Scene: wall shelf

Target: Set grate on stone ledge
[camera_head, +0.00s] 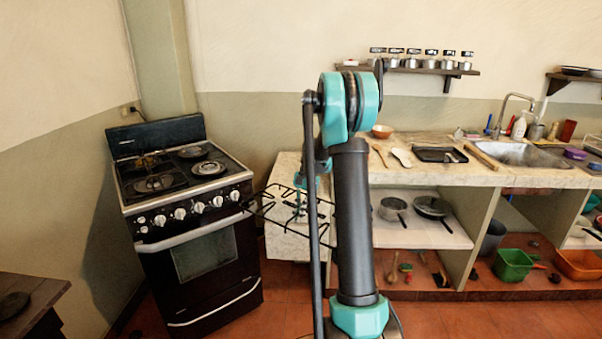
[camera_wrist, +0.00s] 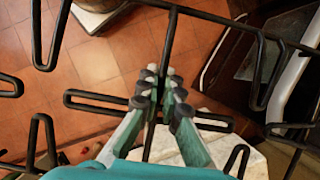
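The grate (camera_head: 268,212) is a black wire frame, held in the air in front of the stove's right side. It spans much of the wrist view (camera_wrist: 170,42), where my gripper (camera_wrist: 158,92) has its two fingers closed on either side of a central bar. In the head view, my arm hides part of the grate and gripper. A pale stone-like ledge (camera_head: 288,243) stands between the stove and counter, behind and below the grate. A pale stone patch also shows beneath the grate in the wrist view (camera_wrist: 180,150).
The black stove (camera_head: 205,255) stands left, with burners on top. The counter (camera_head: 445,172) on the right holds a black tray (camera_head: 440,154), wooden utensils and a sink (camera_head: 520,153). Pans (camera_head: 433,208) sit on the shelf below. Red tiled floor is open in front.

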